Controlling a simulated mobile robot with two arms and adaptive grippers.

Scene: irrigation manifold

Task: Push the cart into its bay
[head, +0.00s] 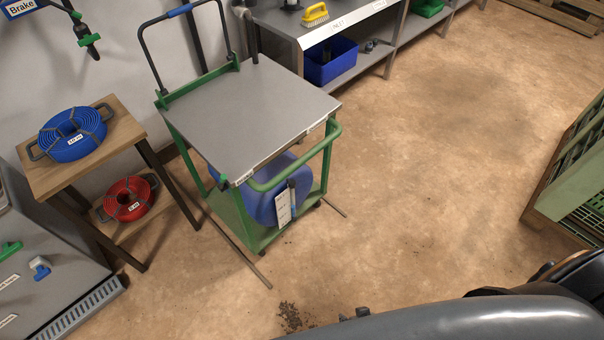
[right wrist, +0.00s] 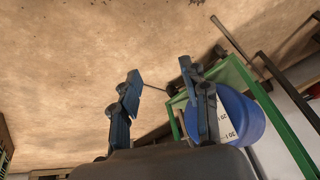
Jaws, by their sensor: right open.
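The cart (head: 245,115) stands upright in the head view, with a grey top, a green frame and a green front handle (head: 300,165). A blue container (head: 262,200) with a white label sits on its lower shelf. Thin dark rails (head: 238,248) lie on the floor on both sides of the cart. In the right wrist view, the cart's green frame (right wrist: 237,72) and blue container (right wrist: 240,118) show upside down at right. My right gripper (right wrist: 165,88) is open and empty, apart from the cart. In the head view, my arm mostly hides it. My left gripper is out of view.
A wooden stand (head: 125,130) with blue and red hose coils is left of the cart. A grey workbench (head: 285,18) with a blue bin (head: 330,62) stands behind. Green crates (head: 580,170) are at right. A dark spill (head: 290,316) marks the floor, which is clear right of the cart.

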